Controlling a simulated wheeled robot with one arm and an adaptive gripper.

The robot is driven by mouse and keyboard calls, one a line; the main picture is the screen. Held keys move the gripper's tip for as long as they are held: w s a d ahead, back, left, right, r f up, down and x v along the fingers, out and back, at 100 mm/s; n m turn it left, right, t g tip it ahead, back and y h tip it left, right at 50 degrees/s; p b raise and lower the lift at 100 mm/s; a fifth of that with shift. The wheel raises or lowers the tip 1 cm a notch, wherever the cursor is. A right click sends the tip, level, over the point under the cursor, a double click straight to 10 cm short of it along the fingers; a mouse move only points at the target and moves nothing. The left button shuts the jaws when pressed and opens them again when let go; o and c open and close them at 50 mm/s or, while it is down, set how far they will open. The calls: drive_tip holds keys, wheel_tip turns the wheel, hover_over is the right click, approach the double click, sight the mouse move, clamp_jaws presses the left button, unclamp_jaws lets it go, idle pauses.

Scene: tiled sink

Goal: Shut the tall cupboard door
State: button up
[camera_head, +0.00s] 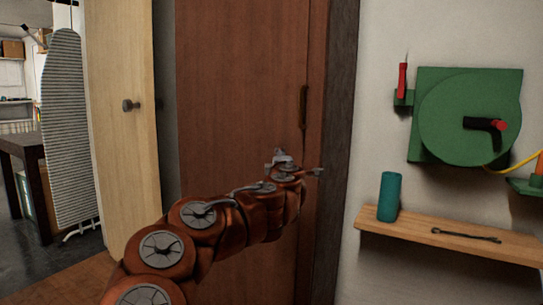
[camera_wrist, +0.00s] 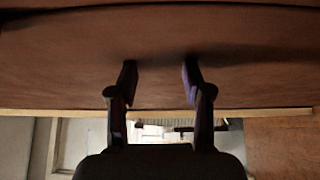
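A tall reddish-brown door panel (camera_head: 240,90) with a dark upright handle (camera_head: 303,106) stands in the middle of the head view. To its left is a tall pale wood door (camera_head: 120,60) with a dark round knob (camera_head: 130,105). I cannot tell for sure which is the cupboard door. My gripper (camera_head: 293,166) is in front of the brown panel, below its handle. In the wrist view my gripper (camera_wrist: 160,72) has its two fingers apart with nothing between them, pointing at a brown surface (camera_wrist: 60,60). I cannot tell whether they touch it.
To the right, a wooden shelf (camera_head: 460,240) holds a teal cylinder (camera_head: 389,197) and a wrench (camera_head: 466,235). A green hose reel (camera_head: 455,115) hangs on the wall above. An ironing board (camera_head: 68,130) and a dark table (camera_head: 30,145) stand at the far left.

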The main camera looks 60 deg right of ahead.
drive_tip(key=o, duration=0.5)
drive_tip(key=shift+s+d+f+m+g, duration=0.15)
drive_tip(key=shift+s+d+f, duration=0.25)
drive_tip(key=shift+d, duration=0.15)
drive_tip(key=shift+s+d+f+m+g, duration=0.15)
drive_tip(key=shift+s+d+f, duration=0.25)
drive_tip(key=shift+d, duration=0.15)
drive_tip(key=shift+o, duration=0.8)
drive_tip(key=shift+s+f, duration=0.15)
drive_tip(key=shift+s, duration=0.05)
drive_tip(key=shift+v, duration=1.05)
drive_tip(key=c, duration=0.4)
drive_tip(key=shift+s+a+f, duration=0.2)
drive_tip(key=shift+s+a, duration=0.05)
drive_tip(key=shift+s, duration=0.1)
clamp_jaws()
drive_tip(key=s+a+r, duration=0.2)
drive_tip(key=a, duration=0.7)
drive_tip(key=shift+n, duration=0.4)
drive_tip(key=shift+t, duration=0.4)
